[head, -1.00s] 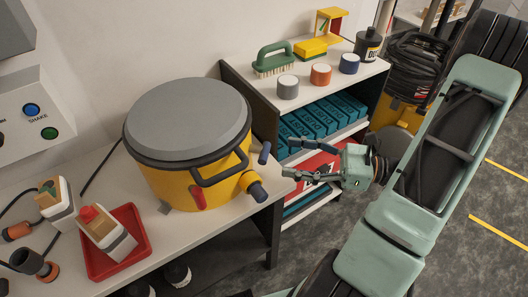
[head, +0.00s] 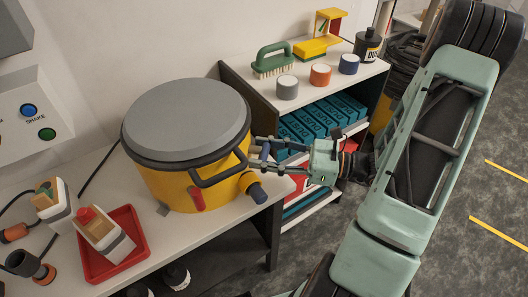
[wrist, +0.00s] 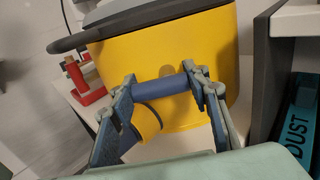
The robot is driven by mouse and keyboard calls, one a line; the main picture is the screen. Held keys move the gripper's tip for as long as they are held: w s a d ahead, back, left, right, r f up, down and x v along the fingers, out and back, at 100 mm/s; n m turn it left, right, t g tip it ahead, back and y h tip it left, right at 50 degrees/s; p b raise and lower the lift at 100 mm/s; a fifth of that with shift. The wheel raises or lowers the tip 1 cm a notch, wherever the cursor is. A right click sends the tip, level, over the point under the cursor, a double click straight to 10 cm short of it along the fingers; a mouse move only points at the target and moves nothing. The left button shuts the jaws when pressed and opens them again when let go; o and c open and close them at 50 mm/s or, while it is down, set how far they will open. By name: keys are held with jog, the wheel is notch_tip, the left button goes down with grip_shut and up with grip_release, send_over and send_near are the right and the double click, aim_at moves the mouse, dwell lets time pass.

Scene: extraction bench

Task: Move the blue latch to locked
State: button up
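The blue latch (wrist: 165,87) is a short blue bar at the side of the yellow drum (head: 170,190). In the head view the latch (head: 265,152) is partly covered by my fingers. My gripper (head: 261,152) is at the latch, with one finger at each end of the bar. In the wrist view the bar spans the space between the fingertips of my gripper (wrist: 160,88). No clear gap shows at either end, but I cannot tell whether the fingers press on it. The drum has a grey lid (head: 187,115).
A dark blue-ended yellow spout (head: 256,190) and a black handle (head: 220,175) stick out near the latch. A red lever (head: 196,198) is on the drum's front. A shelf (head: 372,85) with teal boxes (head: 315,125) stands close behind my gripper. A red tray (head: 127,222) sits at left.

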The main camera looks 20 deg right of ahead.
jog(key=c, duration=0.6)
jog(key=shift+r+p, duration=0.15)
jog(key=shift+p, duration=0.3)
jog(key=m+p, duration=0.1)
jog(key=p, duration=0.1)
jog(key=m+p, duration=0.1)
jog(key=m, duration=0.1)
jog(key=shift+r+p, duration=0.25)
jog(key=shift+p, duration=0.1)
jog(key=m+p, duration=0.4)
jog(key=shift+w+r+m+p, duration=0.1)
jog(key=shift+w+m+p, duration=0.05)
jog(key=shift+m+p, duration=0.15)
jog(key=m+p, duration=0.3)
jog(key=m, duration=0.2)
jog(key=shift+w+d+p, duration=0.15)
jog(key=shift+p, duration=0.25)
jog(key=m+p, duration=0.2)
jog(key=m, duration=0.3)
jog(key=shift+w+d, duration=0.1)
jog(key=shift+w, duration=0.05)
jog(key=shift+f+m, duration=0.2)
jog(key=shift+m, duration=0.1)
